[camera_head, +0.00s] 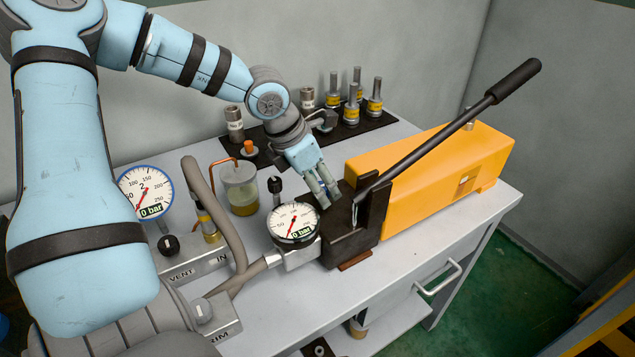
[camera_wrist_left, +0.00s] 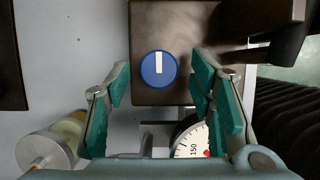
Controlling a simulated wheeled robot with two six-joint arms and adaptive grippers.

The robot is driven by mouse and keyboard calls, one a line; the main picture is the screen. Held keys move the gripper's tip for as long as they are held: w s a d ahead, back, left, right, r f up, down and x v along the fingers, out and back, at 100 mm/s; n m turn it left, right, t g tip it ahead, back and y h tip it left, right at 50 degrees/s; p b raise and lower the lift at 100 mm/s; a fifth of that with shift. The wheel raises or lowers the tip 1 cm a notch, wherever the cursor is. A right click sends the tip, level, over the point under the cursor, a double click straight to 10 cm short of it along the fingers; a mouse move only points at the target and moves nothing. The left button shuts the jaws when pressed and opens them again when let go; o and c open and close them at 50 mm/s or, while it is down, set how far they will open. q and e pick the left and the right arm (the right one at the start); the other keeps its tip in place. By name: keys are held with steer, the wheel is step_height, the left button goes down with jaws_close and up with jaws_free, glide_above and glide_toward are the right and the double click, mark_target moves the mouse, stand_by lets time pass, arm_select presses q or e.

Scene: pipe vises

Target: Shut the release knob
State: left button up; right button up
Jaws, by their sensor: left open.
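The release knob (camera_wrist_left: 158,69) is a round blue knob with a white pointer bar. It sits on the dark block (camera_wrist_left: 150,24) of the hand pump in the left wrist view, and the bar points to the top of the picture. My left gripper (camera_wrist_left: 162,82) is open, its green-padded fingers to either side of the knob in that view, with a gap on both sides. In the head view the left gripper (camera_head: 325,196) reaches down at the dark block (camera_head: 345,238), and the knob is hidden there. My right gripper is not in view.
The orange pump body (camera_head: 430,190) carries a long black lever (camera_head: 440,120) slanting up right. A gauge (camera_head: 294,222) reading 0 bar stands close left of the block, with a jar (camera_head: 240,190) behind. Several fittings (camera_head: 352,105) stand on a black mat at the back.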

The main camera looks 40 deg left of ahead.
arm_select(q)
steer(key=shift+w, duration=0.15)
steer(key=c, duration=1.2)
steer(key=shift+o, duration=0.2)
